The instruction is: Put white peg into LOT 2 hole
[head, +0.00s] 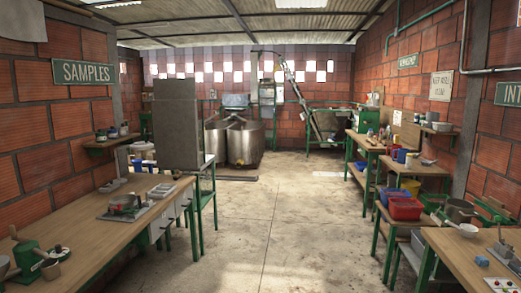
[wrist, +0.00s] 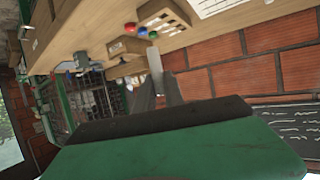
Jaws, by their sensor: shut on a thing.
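My gripper (wrist: 158,90) shows in the wrist view, with grey fingers beyond a large green and dark body in the foreground. It is shut on a pale, upright piece that looks like the white peg (wrist: 155,60). The peg's lower part is hidden between the fingers. Beyond it, on a wooden bench top, lies a light wooden block with dark openings (wrist: 165,17). No LOT 2 label is readable, so I cannot tell which hole it is. The peg appears apart from the block. The head view does not show my gripper, and I cannot make out the peg there.
Red, blue and green round-topped pieces (wrist: 143,31) are near the block, beside a small wooden block (wrist: 128,46). A white sheet (wrist: 222,5) lies farther right. In the head view, benches line both sides, with red bins (head: 405,208) at right and open floor (head: 285,200) between.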

